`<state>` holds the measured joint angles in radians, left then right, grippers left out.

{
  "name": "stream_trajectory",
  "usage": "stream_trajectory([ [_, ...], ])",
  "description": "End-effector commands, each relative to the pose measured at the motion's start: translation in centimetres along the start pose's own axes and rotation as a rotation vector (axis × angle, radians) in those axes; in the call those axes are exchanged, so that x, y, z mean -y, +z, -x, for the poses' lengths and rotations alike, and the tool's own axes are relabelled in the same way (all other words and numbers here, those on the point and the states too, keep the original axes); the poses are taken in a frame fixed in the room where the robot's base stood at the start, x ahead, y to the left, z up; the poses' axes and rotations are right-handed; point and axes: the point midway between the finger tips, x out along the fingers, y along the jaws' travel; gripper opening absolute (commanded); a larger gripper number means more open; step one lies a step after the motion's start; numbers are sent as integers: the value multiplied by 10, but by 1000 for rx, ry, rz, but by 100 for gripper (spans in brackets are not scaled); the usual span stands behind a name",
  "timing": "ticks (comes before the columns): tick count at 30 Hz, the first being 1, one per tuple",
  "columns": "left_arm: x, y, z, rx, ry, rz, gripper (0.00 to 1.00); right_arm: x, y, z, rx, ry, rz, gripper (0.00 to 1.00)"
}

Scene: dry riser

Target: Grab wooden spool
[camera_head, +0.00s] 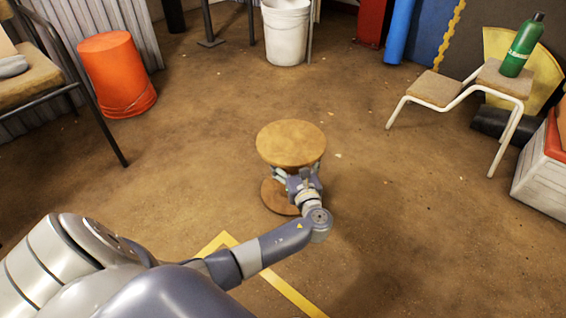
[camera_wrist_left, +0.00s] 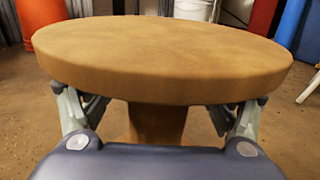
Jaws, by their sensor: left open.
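The wooden spool (camera_head: 291,142) stands upright on the brown floor in the middle of the head view, with a round top disc, a narrower core and a round base disc. Its top disc (camera_wrist_left: 165,55) and core (camera_wrist_left: 157,122) show large in the left wrist view. My left gripper (camera_head: 294,178) is just under the top disc, on the near side of the core. In the left wrist view its open fingers (camera_wrist_left: 158,112) lie on either side of the core, apart from it. The fingertips are partly hidden under the disc. My right gripper is not in view.
An orange bucket (camera_head: 117,75) and a chair (camera_head: 30,85) stand at the left. A white bucket (camera_head: 286,32) is behind the spool. A step stool (camera_head: 435,88) with a green bottle (camera_head: 521,45) is at the right. The floor around the spool is clear.

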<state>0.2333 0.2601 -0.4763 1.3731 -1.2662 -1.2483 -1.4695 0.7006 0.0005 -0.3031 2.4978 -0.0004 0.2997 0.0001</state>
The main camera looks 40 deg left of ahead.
Motion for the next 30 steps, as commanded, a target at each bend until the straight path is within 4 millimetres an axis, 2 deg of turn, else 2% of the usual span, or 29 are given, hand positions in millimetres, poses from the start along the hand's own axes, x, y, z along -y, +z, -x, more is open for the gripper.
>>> stream_trajectory([
  [9, 2, 0, 2, 0, 0, 0, 80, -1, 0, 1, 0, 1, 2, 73],
  [18, 1, 0, 2, 0, 0, 0, 12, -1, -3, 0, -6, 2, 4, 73],
  [20, 1, 0, 2, 0, 0, 0, 0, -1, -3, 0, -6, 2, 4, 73],
  [30, 1, 5, 0, 6, 0, 2, 0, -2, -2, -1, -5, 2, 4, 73],
])
